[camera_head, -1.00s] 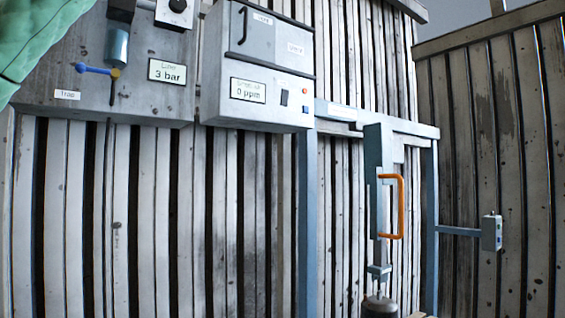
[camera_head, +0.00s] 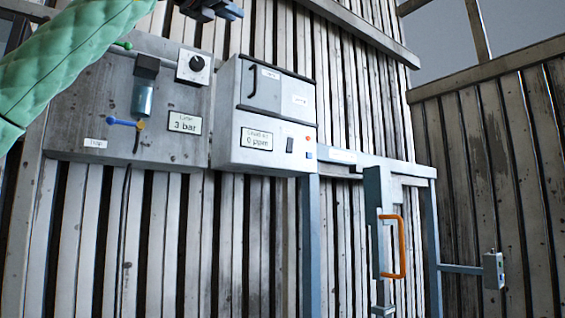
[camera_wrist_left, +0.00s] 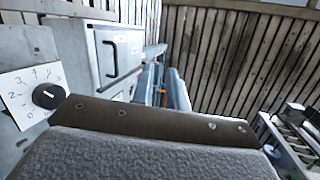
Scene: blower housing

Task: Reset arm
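My left arm (camera_head: 70,65), in a green quilted sleeve, comes in from the upper left of the head view. My left gripper (camera_head: 222,10) is at the top edge there, partly cut off, in front of the wall and above the panels. My right arm and right gripper are not in view.
A grey panel (camera_head: 75,115) with a dial (camera_head: 196,64) and a blue-handled valve (camera_head: 122,123) hangs at left. Beside it is a grey box (camera_head: 228,155) reading 0 ppm. An orange handle (camera_head: 402,247) is on a blue frame (camera_head: 311,240) at right.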

